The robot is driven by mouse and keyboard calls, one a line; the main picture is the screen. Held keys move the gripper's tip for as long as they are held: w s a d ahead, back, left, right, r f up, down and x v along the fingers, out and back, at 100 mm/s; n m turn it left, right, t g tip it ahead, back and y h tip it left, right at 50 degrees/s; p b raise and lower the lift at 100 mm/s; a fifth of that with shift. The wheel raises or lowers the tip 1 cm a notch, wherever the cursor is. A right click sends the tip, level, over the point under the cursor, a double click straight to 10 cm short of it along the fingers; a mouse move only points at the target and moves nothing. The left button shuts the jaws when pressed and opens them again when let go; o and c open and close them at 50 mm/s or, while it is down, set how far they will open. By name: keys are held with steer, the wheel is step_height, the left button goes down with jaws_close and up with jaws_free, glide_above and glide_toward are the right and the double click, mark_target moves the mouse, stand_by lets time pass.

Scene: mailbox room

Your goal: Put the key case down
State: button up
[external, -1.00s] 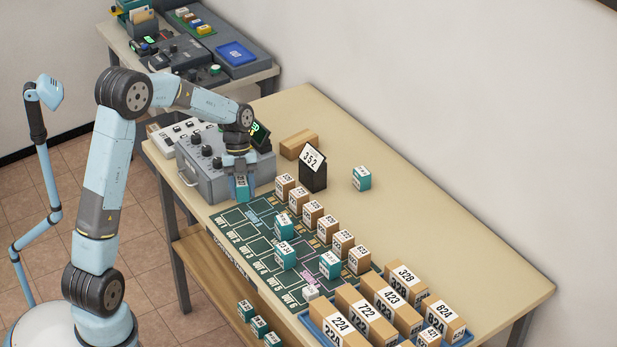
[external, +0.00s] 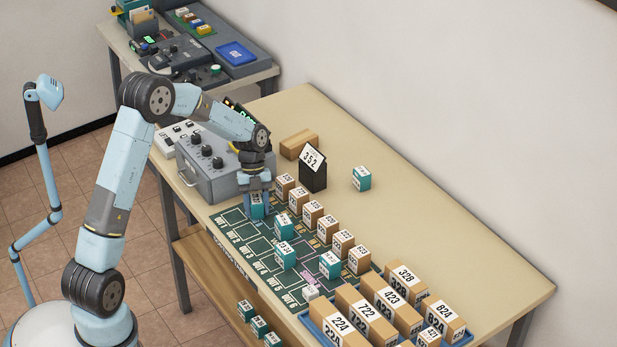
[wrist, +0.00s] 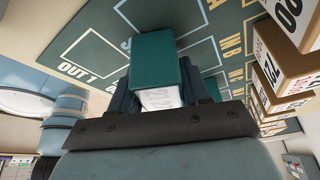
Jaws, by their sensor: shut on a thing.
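The key case, a small teal box with a white label (external: 257,207), is between the fingers of my gripper (external: 256,196). My gripper is shut on it. In the wrist view the teal case (wrist: 157,58) sits between the dark fingers, over the green mat (wrist: 95,45) near an outlined cell beside "OUT 1". In the external view it is at the back end of the mat (external: 232,232), close to the first brown numbered box (external: 285,184). I cannot tell whether the case touches the mat.
A row of brown boxes (external: 329,226) stands just right of my gripper. Other teal cases (external: 285,255) stand on the mat. A grey control box (external: 207,165) is close behind, and a black stand with a "352" card (external: 312,172) is to the right.

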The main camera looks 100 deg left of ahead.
steer(key=o, duration=1.1)
steer(key=shift+f, duration=0.1)
steer(key=v, duration=1.2)
steer(key=shift+s, duration=0.1)
